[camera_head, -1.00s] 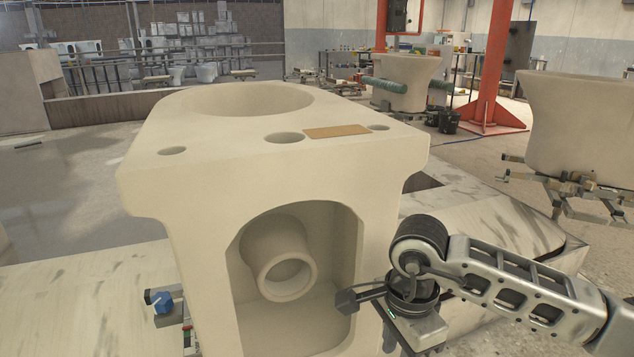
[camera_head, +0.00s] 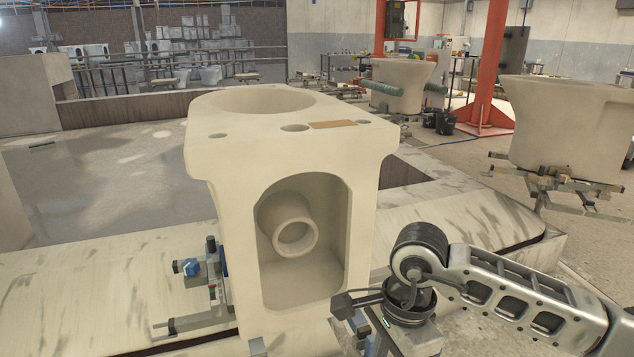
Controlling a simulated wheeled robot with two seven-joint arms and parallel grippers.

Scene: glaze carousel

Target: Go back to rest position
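My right gripper (camera_head: 354,322) is at the lower middle, at the end of my arm coming in from the right. Its dark fingers point left and stand apart, with nothing seen between them. It is in front of the lower right side of a large cream unglazed toilet body (camera_head: 360,240); whether it touches cannot be told. The toilet body stands upright, its open back with a round pipe outlet facing me. A tan rectangular patch (camera_head: 333,125) lies on its top. My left gripper is not in view.
A metal support with a blue knob (camera_head: 188,267) stands left of the toilet body on a pale, streaked platform (camera_head: 80,305). Another toilet body (camera_head: 565,125) stands on a stand at right, one more (camera_head: 400,85) farther back. A red post (camera_head: 490,70) rises behind. Grey floor lies left.

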